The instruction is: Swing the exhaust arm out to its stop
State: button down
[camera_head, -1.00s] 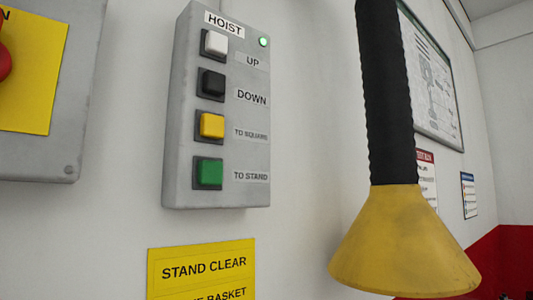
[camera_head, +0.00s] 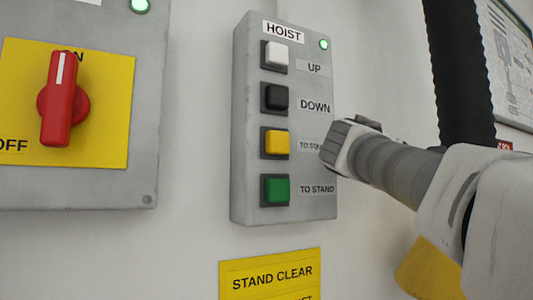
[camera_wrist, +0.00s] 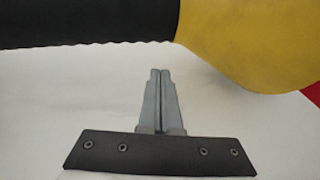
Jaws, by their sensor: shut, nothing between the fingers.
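The exhaust arm shows as a black ribbed hose (camera_head: 460,75) hanging at the right of the head view. Its yellow hood (camera_head: 428,270) is mostly hidden behind my arm. In the wrist view the hose (camera_wrist: 85,22) crosses the upper left and the hood (camera_wrist: 250,40) fills the upper right. My gripper (camera_wrist: 158,72) is shut and empty, its tips just short of the hose's edge in that picture. I cannot tell whether they touch it. In the head view my gripper's hand (camera_head: 345,148) overlaps the right edge of the hoist box; its fingers are not clear.
The grey hoist box (camera_head: 248,205) has white, black, yellow and green buttons and a lit green lamp. A grey panel (camera_head: 70,195) with a red rotary switch (camera_head: 62,102) is at the left. A yellow STAND CLEAR sign (camera_head: 270,272) is below. A framed chart hangs at the upper right.

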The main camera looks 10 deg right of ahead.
jog(key=r, duration=0.2)
jog(key=d+r+h, duration=0.1)
jog(key=r+h, duration=0.1)
jog(key=r, duration=0.1)
jog(key=shift+w+d+r, duration=0.25)
jog(key=shift+w+r, duration=0.1)
jog(key=p+x, duration=0.3)
jog(key=x, duration=0.7)
jog(key=shift+f, duration=0.1)
